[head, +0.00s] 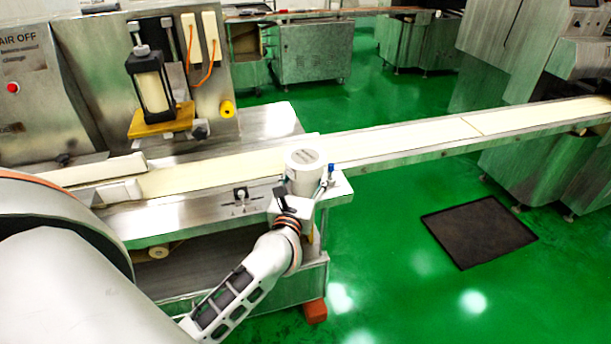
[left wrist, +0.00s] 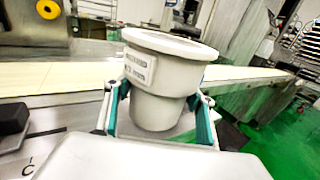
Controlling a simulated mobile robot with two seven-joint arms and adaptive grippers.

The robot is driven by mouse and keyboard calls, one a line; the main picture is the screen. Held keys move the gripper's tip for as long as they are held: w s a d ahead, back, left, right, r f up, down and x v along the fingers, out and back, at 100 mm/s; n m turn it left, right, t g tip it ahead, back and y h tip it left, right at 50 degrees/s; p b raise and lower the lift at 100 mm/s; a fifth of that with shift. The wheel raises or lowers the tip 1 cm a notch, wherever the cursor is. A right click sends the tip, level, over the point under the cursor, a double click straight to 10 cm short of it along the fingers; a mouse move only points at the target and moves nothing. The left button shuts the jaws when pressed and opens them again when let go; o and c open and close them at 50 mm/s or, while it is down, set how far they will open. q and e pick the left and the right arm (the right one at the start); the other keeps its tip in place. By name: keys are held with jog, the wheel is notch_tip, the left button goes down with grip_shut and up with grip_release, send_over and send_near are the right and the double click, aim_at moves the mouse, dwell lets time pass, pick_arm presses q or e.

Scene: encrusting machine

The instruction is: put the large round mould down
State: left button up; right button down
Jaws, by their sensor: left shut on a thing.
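The large round mould (head: 303,172) is a pale grey-white, stepped cylinder with a wide rim and a label. In the left wrist view the mould (left wrist: 165,75) stands upright between the teal-edged fingers of my left gripper (left wrist: 160,115), which is shut on its narrower lower part. In the head view my left gripper (head: 300,195) is at the right end of the machine's near edge, beside the conveyor. I cannot tell whether the mould's underside touches the metal surface. My right gripper is not in view.
A cream conveyor belt (head: 400,136) runs behind the mould towards the right. A black-framed unit on a yellow block (head: 158,122) stands on the machine at the back left. A switch (head: 240,194) is on the near metal panel. A dark mat (head: 478,234) lies on the green floor.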

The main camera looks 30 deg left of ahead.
pick_arm(q)
jog(key=shift+f, duration=0.2)
jog(key=o, duration=1.3)
jog(key=shift+r, duration=0.3)
jog(key=s+d+m+t+h, duration=0.2)
jog(key=s+d+m+h, duration=0.1)
jog(key=s+d+m, duration=0.8)
jog(key=s+d+f+m+g+h, duration=0.1)
jog(key=s+d+f+m+h, duration=0.25)
jog(key=m, duration=0.55)
jog(key=s+d+f+m+g+h, duration=0.1)
jog(key=s+d+f+m+h, duration=0.15)
jog(key=f+m, duration=0.45)
jog(key=s+f+m+g, duration=0.2)
jog(key=s+f+m, duration=0.1)
jog(key=f+m, duration=0.2)
jog(key=s+a+f+m+g, duration=0.1)
jog(key=s+f+m+g, duration=0.1)
jog(key=f+m, duration=0.3)
jog(key=s+a+f+m+g, duration=0.1)
jog(key=s+f+m+g, duration=0.1)
jog(key=s+f+m, duration=0.2)
jog(key=shift+s+f+m+b, duration=0.15)
jog(key=shift+f+m+b, duration=0.1)
jog(key=shift+m, duration=0.65)
jog(key=shift+s+f+m+b, duration=0.1)
jog(key=shift+s+f+m, duration=0.1)
jog(key=shift+m, duration=0.7)
